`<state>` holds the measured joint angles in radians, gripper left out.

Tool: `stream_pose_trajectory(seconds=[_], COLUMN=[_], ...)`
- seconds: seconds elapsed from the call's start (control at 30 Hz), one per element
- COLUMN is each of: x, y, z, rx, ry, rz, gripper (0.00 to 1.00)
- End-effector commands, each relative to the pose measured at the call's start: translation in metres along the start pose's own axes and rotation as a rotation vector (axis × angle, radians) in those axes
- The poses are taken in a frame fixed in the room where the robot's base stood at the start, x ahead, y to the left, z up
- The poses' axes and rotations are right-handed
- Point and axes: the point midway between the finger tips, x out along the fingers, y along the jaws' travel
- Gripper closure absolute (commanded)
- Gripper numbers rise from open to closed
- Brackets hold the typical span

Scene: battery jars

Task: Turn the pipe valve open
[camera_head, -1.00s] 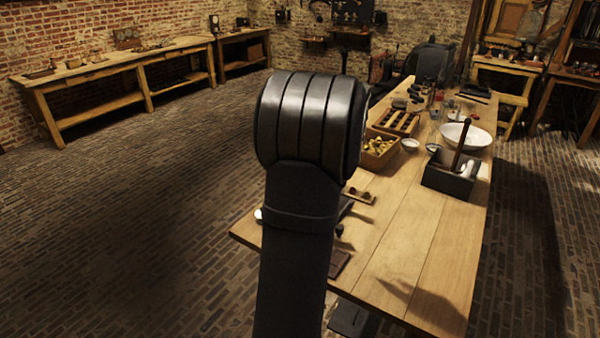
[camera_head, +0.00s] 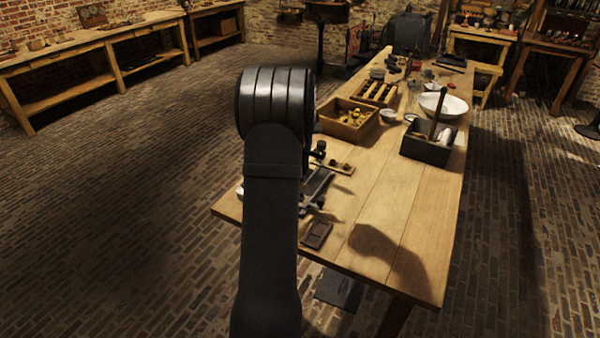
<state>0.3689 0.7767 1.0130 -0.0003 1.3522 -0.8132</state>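My own dark arm fills the middle of the head view and hides part of the worktable's near left side. I cannot make out a pipe valve for certain. Beside my arm, a small dark fixture (camera_head: 318,186) lies on the table, partly hidden. Behind it is a small wooden strip (camera_head: 341,168) with dark pieces near it. Whether any of these belongs to a valve is too small to tell.
The long wooden table (camera_head: 412,225) has a clear near right part. A dark flat block (camera_head: 316,235) lies near its front edge. A wooden box of yellowish things (camera_head: 327,127), a black caddy (camera_head: 424,150) and a white bowl (camera_head: 455,107) stand farther back.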

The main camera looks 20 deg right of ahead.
Motion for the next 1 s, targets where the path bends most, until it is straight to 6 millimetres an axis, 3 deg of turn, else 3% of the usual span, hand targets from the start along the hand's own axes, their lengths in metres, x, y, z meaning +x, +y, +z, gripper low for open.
stream_pose_trajectory(seconds=[0.2,0.4,0.6,0.87,1.0], x=[0.049,0.079,0.091,0.092,0.092], y=[-0.001,0.0,0.0,0.0,0.0], z=[0.001,0.0,0.0,0.0,0.0], rx=[0.001,0.001,0.001,0.001,0.001], ry=[-0.002,-0.001,0.001,0.001,0.001], rz=[-0.003,-0.002,0.0,0.0,0.0], gripper=[0.53,0.53,0.53,0.53,0.79])
